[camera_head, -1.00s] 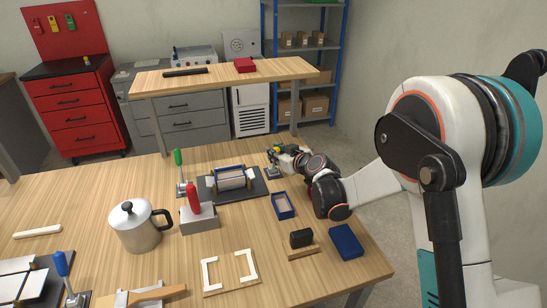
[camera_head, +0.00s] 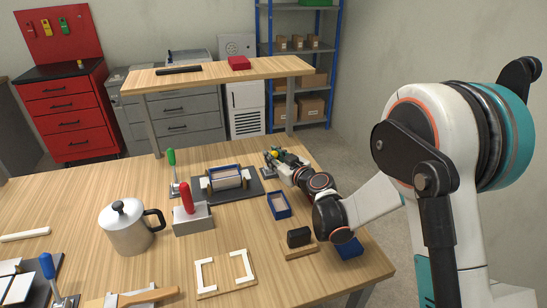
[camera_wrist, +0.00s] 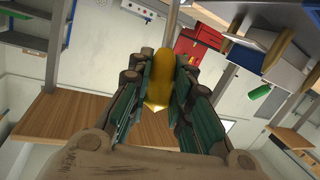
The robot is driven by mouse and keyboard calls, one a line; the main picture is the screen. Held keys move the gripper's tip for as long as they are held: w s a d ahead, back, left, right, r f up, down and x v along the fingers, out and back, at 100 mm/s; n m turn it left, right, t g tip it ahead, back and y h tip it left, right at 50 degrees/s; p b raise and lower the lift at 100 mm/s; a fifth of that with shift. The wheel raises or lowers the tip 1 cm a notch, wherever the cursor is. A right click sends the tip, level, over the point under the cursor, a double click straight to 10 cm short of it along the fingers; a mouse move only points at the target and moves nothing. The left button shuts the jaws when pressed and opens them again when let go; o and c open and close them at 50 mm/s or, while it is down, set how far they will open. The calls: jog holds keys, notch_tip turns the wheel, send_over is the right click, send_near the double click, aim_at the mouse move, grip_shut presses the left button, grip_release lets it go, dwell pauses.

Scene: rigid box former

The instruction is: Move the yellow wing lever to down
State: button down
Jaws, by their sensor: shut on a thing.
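The yellow lever's handle (camera_wrist: 162,75) sits between the fingers of my gripper (camera_wrist: 160,90) in the wrist view, with finger pads on both sides of it. In the head view my gripper (camera_head: 283,160) is at the right end of the box former (camera_head: 248,188), shut on the yellow lever (camera_head: 291,158). Only a small yellow part shows there, and the lever's base and exact angle are mostly hidden by my gripper. The former holds a pale box piece with blue edges (camera_head: 225,176). A green-handled lever (camera_head: 171,158) stands upright at its left end.
A red-handled block (camera_head: 187,197) and a metal pot (camera_head: 128,230) stand in front of the former. A small blue tray (camera_head: 279,205), a black block (camera_head: 299,237) and a blue box (camera_head: 349,248) lie near my arm. A raised shelf (camera_head: 225,72) stands behind.

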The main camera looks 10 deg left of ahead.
jog(key=c, duration=1.4)
grip_release()
jog(key=shift+c, duration=0.2)
jog(key=shift+s+d, duration=0.1)
jog(key=v, duration=1.1)
jog(key=shift+s+d, duration=0.25)
jog(key=shift+s, duration=0.1)
